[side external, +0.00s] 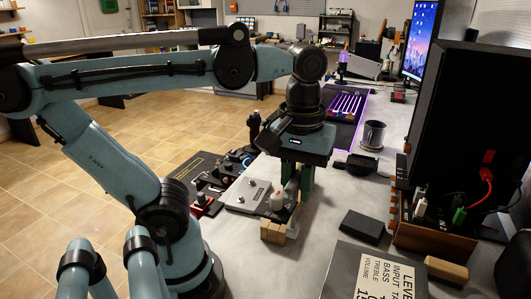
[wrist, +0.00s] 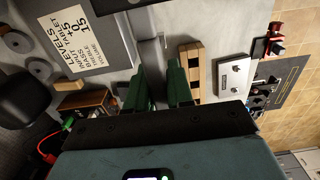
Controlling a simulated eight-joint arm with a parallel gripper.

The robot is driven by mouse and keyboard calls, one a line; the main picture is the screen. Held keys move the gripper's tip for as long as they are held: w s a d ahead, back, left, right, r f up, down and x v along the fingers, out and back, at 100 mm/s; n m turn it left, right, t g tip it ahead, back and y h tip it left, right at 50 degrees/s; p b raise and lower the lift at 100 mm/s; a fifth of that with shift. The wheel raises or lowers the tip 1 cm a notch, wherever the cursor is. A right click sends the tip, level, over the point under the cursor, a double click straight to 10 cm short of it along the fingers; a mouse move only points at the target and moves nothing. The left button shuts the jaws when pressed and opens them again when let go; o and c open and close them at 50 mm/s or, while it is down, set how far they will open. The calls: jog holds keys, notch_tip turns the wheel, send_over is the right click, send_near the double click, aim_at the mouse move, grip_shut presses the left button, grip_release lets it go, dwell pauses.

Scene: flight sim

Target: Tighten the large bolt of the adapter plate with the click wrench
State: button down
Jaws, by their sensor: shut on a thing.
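My gripper (side external: 300,188) points down at the near edge of the desk; its green fingers also show in the wrist view (wrist: 156,78). They are closed around a slim grey bar (wrist: 151,55), which looks like the click wrench; its head is hard to make out. A light grey plate with small dark bolts, seemingly the adapter plate (side external: 246,197), lies left of the gripper. It also shows right of the fingers in the wrist view (wrist: 233,78), apart from them. I cannot tell which bolt is the large one.
A slatted wooden block (side external: 272,232) stands close to the fingers. A black box (side external: 362,227), a labelled panel (side external: 372,275) and a wooden organizer (side external: 432,237) with cables are to the right. A mug (side external: 373,135) and lit keyboard (side external: 345,104) stand behind. Controls (side external: 205,190) line the left.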

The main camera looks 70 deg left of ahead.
jog(key=shift+w, duration=0.1)
jog(key=shift+w+a, duration=0.25)
jog(key=shift+a, duration=0.1)
jog(key=a+f+n, duration=0.1)
jog(key=a+n, duration=0.1)
jog(key=a, duration=1.3)
jog(key=w+a+f+n, duration=0.1)
jog(key=a+f+n, duration=0.1)
jog(key=a, duration=1.3)
jog(key=shift+w+a+f+n, duration=0.2)
jog(key=shift+a+f+n, duration=0.1)
jog(key=shift+n, duration=0.4)
jog(key=shift+f, duration=2.2)
jog(key=shift+f, duration=0.85)
